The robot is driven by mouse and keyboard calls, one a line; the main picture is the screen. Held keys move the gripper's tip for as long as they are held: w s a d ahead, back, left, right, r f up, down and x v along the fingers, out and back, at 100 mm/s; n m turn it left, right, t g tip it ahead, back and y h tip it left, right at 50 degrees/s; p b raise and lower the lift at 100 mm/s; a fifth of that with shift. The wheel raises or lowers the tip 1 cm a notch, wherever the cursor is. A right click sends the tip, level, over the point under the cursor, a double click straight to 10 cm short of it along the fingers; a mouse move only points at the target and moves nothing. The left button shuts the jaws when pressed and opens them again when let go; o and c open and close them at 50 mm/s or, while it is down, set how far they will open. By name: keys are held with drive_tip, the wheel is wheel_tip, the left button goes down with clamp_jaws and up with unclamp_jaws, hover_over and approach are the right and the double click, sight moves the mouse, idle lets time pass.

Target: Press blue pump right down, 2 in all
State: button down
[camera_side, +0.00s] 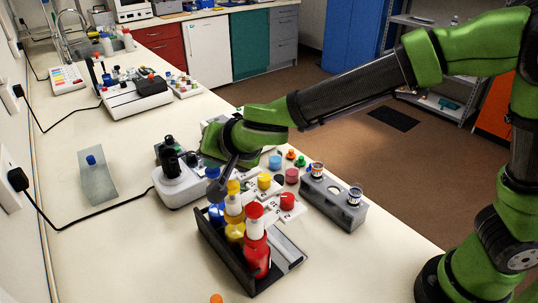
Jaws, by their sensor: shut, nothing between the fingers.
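The blue pump bottle (216,212) stands at the far end of a dark rack (238,270), behind a yellow pump bottle (235,215) and a red one (256,250). Its blue head (212,172) shows just left of my gripper. My gripper (222,188) is shut and empty, pointing down right beside or over the blue pump. I cannot tell whether it touches the head. The neck of the blue pump is partly hidden by my gripper.
A grey block (333,205) with two small jars stands to the right. Coloured caps lie near white holders beside the rack. A white device (180,186) with a dark bottle stands to the left. Free bench lies at the front left.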

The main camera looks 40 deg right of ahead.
sight(216, 171)
drive_tip(key=shift+f, duration=0.55)
drive_tip(key=shift+r, duration=0.15)
idle(0.4)
drive_tip(key=shift+r, duration=1.5)
drive_tip(key=shift+r, duration=0.1)
wheel_tip(216, 171, up, 5)
drive_tip(key=shift+f, duration=0.1)
idle(0.4)
